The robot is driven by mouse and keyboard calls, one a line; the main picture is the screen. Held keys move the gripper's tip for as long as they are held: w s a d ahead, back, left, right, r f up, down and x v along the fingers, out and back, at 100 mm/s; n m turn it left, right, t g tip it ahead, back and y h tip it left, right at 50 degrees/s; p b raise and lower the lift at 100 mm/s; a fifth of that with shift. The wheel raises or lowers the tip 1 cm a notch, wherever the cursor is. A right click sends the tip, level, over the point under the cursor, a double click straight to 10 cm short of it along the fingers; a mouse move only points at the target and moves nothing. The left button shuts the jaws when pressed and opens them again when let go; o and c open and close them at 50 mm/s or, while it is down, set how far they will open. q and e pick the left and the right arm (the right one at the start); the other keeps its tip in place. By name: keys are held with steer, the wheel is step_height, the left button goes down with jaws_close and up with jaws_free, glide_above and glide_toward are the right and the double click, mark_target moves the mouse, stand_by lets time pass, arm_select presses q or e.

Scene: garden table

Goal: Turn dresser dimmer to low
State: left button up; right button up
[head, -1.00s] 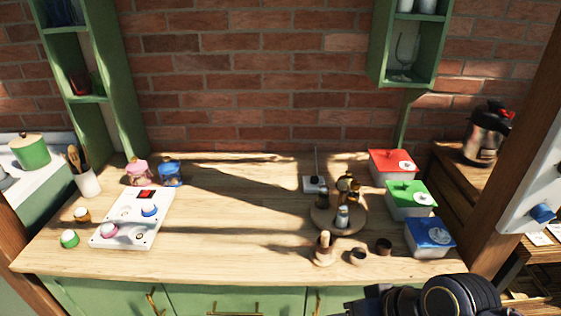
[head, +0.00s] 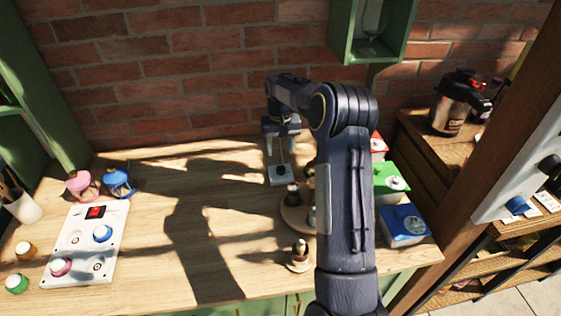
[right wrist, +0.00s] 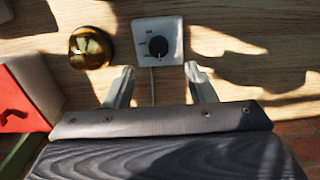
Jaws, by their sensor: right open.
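The dimmer (head: 281,175) is a small white box with a round black knob, lying on the wooden dresser top near the brick wall. In the right wrist view the dimmer (right wrist: 146,30) shows its dark knob (right wrist: 158,47) and small dark marks beside it, too small to read. A cord runs from the box between my fingers. My right gripper (head: 283,150) is open and empty over the wall side of the dimmer. In the right wrist view its two fingertips (right wrist: 160,75) stand apart, just short of the box, with the knob outside them. My left gripper is not in view.
A brass-coloured round object (right wrist: 90,47) stands close beside the dimmer. A round wooden tray (head: 294,219) with small bottles is in front, partly behind my arm. Lidded boxes, such as the blue one (head: 405,226), stand right. The dresser's middle (head: 190,190) is clear.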

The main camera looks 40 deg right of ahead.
mark_target(281, 168)
steer(key=shift+w+d+f, duration=0.1)
steer(key=shift+d+f, duration=0.05)
steer(key=shift+f, duration=0.3)
steer(key=shift+f+p, duration=0.75)
steer(key=shift+f, duration=2.85)
steer(key=c, duration=1)
